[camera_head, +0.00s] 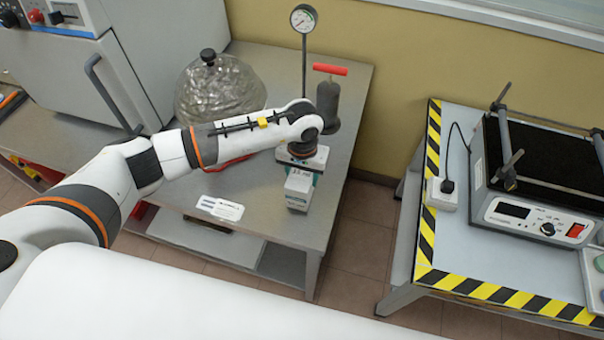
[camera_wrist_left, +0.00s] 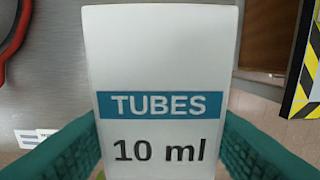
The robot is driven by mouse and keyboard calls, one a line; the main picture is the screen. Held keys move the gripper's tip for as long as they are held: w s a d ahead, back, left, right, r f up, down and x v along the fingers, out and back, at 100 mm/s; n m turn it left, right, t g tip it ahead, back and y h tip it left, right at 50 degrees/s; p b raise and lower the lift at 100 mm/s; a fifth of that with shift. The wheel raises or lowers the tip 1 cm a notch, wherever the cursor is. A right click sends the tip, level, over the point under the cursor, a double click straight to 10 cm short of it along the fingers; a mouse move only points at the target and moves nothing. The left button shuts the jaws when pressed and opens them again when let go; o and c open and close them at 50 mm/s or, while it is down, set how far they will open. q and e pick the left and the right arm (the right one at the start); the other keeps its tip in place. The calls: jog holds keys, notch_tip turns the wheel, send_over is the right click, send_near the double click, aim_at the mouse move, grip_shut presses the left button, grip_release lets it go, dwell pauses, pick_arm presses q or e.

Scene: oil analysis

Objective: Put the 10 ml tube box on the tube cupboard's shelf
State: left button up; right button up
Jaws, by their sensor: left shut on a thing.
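The 10 ml tube box (camera_head: 299,186) is a small white carton with a teal band. In the head view it is at the right front part of the grey metal table (camera_head: 262,214). My left gripper (camera_head: 300,165) is above the box and shut on it. In the left wrist view the box (camera_wrist_left: 160,60) fills the middle, its label reading TUBES 10 ml, with a green finger on each side. I cannot tell whether the box touches the table. The tube cupboard cannot be made out in these views. My right gripper is not in view.
A glass vessel with a black knob (camera_head: 219,88), a dark pump with a red handle (camera_head: 329,98) and a gauge (camera_head: 304,20) stand behind. A grey cabinet (camera_head: 60,62) is at left. A stripe-edged table (camera_head: 424,225) with a device is right, beyond a floor gap.

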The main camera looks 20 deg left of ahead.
pick_arm(q)
jog(key=shift+f, duration=1.05)
jog(key=o, duration=1.1)
jog(key=shift+r, duration=0.1)
